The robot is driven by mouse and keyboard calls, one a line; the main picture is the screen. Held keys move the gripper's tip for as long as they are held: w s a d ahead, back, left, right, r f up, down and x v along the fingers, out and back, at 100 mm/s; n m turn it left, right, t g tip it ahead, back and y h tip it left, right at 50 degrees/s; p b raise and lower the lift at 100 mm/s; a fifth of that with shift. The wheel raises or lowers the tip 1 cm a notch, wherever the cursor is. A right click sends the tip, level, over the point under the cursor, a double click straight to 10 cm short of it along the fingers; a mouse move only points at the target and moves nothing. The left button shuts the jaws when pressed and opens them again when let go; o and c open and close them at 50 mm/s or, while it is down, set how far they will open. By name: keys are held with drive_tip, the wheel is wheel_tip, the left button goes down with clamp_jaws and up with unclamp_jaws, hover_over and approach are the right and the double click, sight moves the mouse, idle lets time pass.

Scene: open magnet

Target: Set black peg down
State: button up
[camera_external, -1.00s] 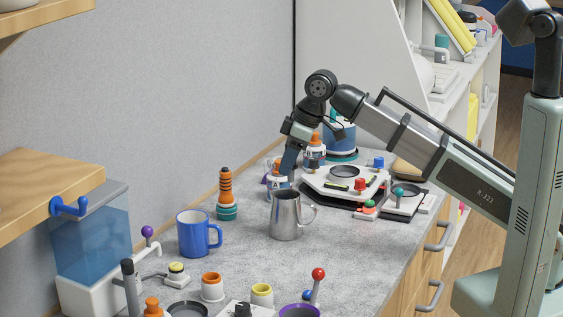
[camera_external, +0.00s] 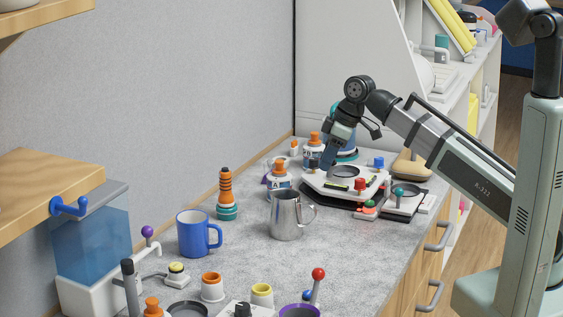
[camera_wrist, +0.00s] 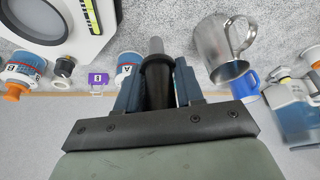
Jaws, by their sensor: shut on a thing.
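My gripper (camera_external: 328,157) is over the back of the counter, at the left edge of the white magnet-like station (camera_external: 318,183) and above the counter top. In the wrist view, my gripper (camera_wrist: 157,88) has its blue fingers shut on the black peg (camera_wrist: 158,80), a dark cylinder with a grey tip. The tip points away from the palm. In the external view the peg is hidden by the fingers or too small to make out. Whether the peg touches any surface cannot be told.
A steel pitcher (camera_external: 285,216) and a blue mug (camera_external: 194,237) stand in front on the left. White bottles with orange caps (camera_external: 279,182) stand close to the gripper. The white station shows in the wrist view (camera_wrist: 88,45). Grey counter (camera_external: 350,245) is clear at front right.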

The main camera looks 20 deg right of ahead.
drive_tip(key=shift+f, duration=5.4)
drive_tip(key=shift+f, duration=0.15)
drive_tip(key=o, duration=1)
drive_tip(key=shift+v, duration=6.15)
drive_tip(key=shift+a, duration=0.1)
